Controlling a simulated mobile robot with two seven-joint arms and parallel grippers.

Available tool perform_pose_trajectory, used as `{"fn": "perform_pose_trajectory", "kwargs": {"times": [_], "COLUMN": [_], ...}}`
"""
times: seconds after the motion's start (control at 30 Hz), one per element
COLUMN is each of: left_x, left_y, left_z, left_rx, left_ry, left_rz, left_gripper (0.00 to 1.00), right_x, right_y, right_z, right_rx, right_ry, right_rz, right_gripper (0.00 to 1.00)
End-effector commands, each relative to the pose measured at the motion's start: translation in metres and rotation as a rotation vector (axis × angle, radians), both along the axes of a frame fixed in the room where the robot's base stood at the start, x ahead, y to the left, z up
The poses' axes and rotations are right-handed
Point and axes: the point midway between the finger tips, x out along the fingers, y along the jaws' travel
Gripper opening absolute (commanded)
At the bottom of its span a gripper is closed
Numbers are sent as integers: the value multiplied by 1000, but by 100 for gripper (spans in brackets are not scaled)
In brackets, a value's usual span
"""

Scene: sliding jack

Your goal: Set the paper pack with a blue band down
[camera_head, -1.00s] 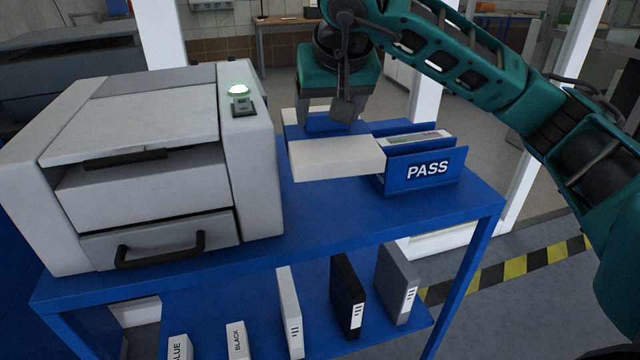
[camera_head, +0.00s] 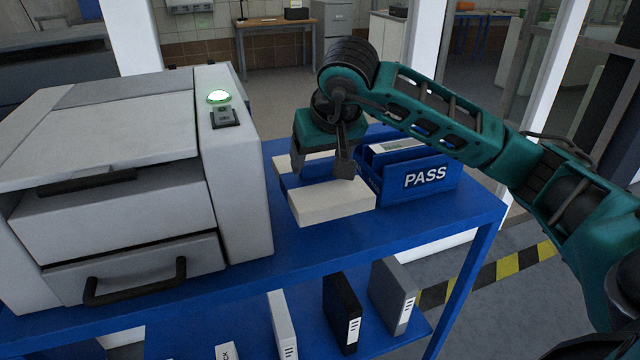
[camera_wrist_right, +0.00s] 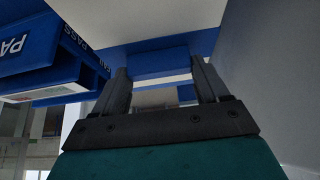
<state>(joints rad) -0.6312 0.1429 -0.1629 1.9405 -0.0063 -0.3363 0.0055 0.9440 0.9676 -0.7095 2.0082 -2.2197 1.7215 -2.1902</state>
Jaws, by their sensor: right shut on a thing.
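The paper pack (camera_head: 335,203) is a white block with a blue band. It lies roughly flat over the blue table top, between the grey printer and the blue PASS tray. My right gripper (camera_head: 319,170) comes down on it from above and is shut on it at the band. In the right wrist view, the blue band (camera_wrist_right: 160,61) shows between the two fingers. I cannot tell whether the pack's underside touches the table. My left gripper is not in view.
The blue PASS tray (camera_head: 428,180), with a pack in it, stands close to the right of the held pack. The grey printer (camera_head: 238,170), with a lit green button (camera_head: 218,97), stands to the left. The table (camera_head: 400,222) is bare in front. Binders (camera_head: 341,312) stand on the lower shelf.

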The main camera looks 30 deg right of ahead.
Motion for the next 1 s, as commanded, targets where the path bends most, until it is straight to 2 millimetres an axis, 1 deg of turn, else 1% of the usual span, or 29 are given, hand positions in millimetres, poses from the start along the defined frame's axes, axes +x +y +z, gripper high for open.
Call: {"fn": "perform_pose_trajectory", "kwargs": {"times": [0.03,0.17,0.23,0.33,0.43,0.5,0.7,0.8,0.83,1.0], "left_x": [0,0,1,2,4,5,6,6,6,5], "left_y": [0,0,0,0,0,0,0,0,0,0], "left_z": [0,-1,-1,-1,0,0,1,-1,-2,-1], "left_rx": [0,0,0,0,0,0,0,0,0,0], "left_ry": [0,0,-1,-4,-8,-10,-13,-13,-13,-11], "left_rz": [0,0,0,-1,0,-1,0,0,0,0], "left_gripper": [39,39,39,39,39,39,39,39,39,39], "right_x": [0,1,0,0,0,1,1,1,0,0], "right_y": [0,0,0,0,0,0,0,0,0,0], "right_z": [-7,-16,-23,-39,-50,-53,-52,-55,-56,-55], "right_rx": [-1,1,-1,0,1,0,0,0,0,0], "right_ry": [-1,-3,-2,0,-2,-4,-5,-5,-2,-2], "right_rz": [-1,0,-1,-1,0,-1,0,0,0,-1], "right_gripper": [22,22,22,22,22,22,22,22,75,91]}}
